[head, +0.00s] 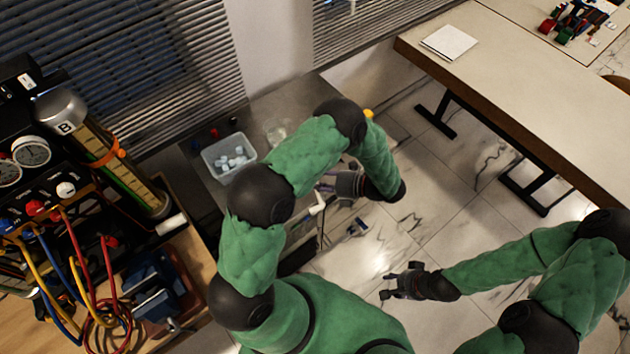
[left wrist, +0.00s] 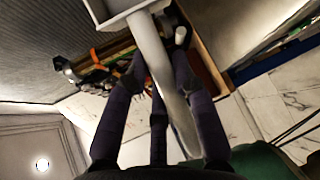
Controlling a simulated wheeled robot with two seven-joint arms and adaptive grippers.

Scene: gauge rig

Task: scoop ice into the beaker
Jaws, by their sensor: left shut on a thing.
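My left gripper (left wrist: 165,85) is shut on the white scoop's handle (left wrist: 172,85). The scoop's pan (left wrist: 122,10) is cut off by the top edge of the left wrist view. In the head view my left gripper (head: 335,187) is partly hidden by my arm, and a bit of the white scoop (head: 317,209) shows below it. A grey bin (head: 216,173) holds several whitish ice pieces (head: 236,160) on the counter. A clear glass vessel, likely the beaker (head: 277,132), stands right of the bin, partly behind my arm. My right gripper (head: 387,286) is open and empty above the floor.
A gauge rig (head: 30,152) with hoses and a tall column (head: 120,165) stands at left. A blue vise-like block (head: 160,285) sits on the wooden bench. Small red and dark items lie behind the bin. A long table (head: 500,75) is at upper right; floor lies between.

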